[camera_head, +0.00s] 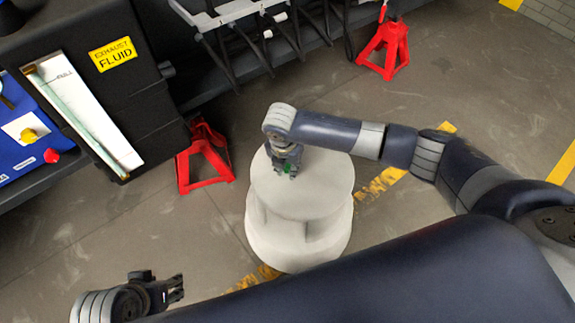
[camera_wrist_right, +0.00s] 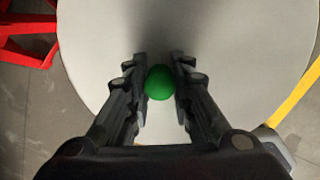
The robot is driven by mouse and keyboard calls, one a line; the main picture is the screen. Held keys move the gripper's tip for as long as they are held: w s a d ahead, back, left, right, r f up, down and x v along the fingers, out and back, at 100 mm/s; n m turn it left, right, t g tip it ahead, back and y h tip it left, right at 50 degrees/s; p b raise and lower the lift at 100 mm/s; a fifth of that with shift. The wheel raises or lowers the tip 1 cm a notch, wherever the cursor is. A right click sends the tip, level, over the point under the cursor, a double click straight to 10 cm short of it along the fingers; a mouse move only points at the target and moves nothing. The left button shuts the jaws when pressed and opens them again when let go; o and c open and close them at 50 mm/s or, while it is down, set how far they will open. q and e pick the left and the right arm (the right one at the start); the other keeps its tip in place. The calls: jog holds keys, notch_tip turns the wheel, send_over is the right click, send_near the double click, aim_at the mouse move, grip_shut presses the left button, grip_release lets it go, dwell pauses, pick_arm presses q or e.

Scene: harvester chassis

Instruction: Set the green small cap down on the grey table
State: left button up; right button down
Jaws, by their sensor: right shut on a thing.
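The green small cap (camera_head: 287,168) is between the fingers of my right gripper (camera_head: 286,172), over the far part of the round grey table (camera_head: 318,200). In the right wrist view the cap (camera_wrist_right: 160,82) sits between the fingertips (camera_wrist_right: 160,85), with the pale tabletop (camera_wrist_right: 225,40) behind it. My right gripper is shut on the cap. I cannot tell whether the cap touches the tabletop. My left gripper (camera_head: 176,288) is at the bottom left, away from the table; its fingers are small and I cannot tell their opening.
A red jack stand (camera_head: 204,160) stands close to the table's left side, and another (camera_head: 388,48) is at the back right. A dark chassis with an exhaust fluid box (camera_head: 113,54) fills the upper left. The rest of the tabletop is bare.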

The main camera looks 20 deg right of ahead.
jog(key=shift+s+f, duration=0.1)
jog(key=shift+f, duration=0.2)
jog(key=shift+s+f+b, duration=0.35)
jog(key=shift+f+b, duration=0.1)
jog(key=shift+f, duration=0.2)
jog(key=c, duration=1.4)
grip_release()
jog(key=shift+f, duration=0.1)
jog(key=shift+o, duration=0.4)
jog(key=shift+w+f, duration=0.2)
jog(key=shift+w, duration=0.05)
jog(key=shift+r, duration=0.4)
notch_tip(320, 180, up, 12)
jog(key=a, duration=0.1)
jog(key=shift+s+a, duration=0.25)
jog(key=shift+s, duration=0.1)
